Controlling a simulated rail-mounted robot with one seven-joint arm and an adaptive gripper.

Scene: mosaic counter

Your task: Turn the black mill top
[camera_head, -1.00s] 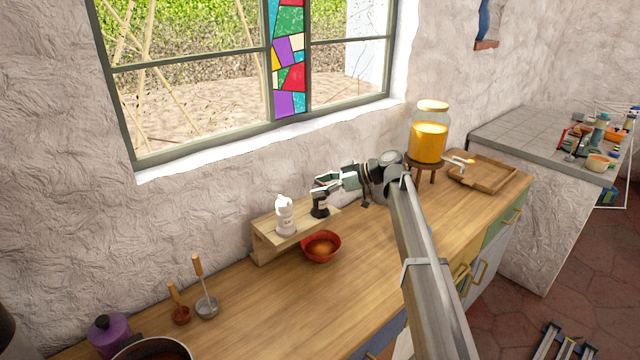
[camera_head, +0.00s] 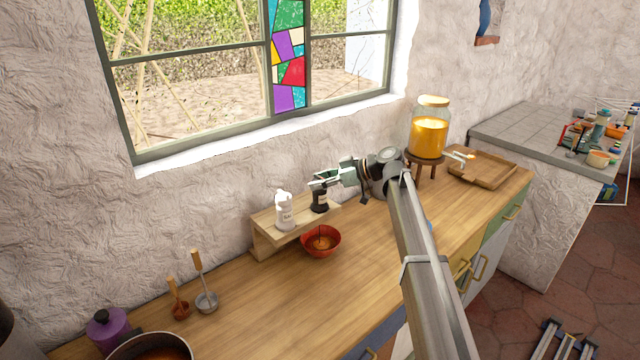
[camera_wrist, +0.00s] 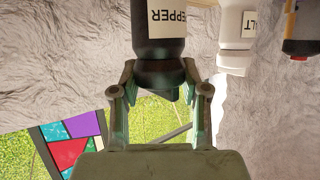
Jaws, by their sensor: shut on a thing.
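The black pepper mill (camera_head: 320,201) stands upright on a small wooden shelf, right of a white salt mill (camera_head: 285,212). My gripper (camera_head: 320,184) reaches in from the right at the height of the black mill's top and is shut on that top. In the wrist view, which is upside down, the black mill (camera_wrist: 160,25) with its PEPPER label has its top between my two fingers (camera_wrist: 158,85). The white salt mill (camera_wrist: 237,35) stands beside it there, clear of the fingers.
A red bowl (camera_head: 321,233) with brownish contents sits on the counter in front of the shelf (camera_head: 262,240). A glass jar of orange liquid (camera_head: 429,135) stands on a wooden stand to the right. The counter's middle front is clear.

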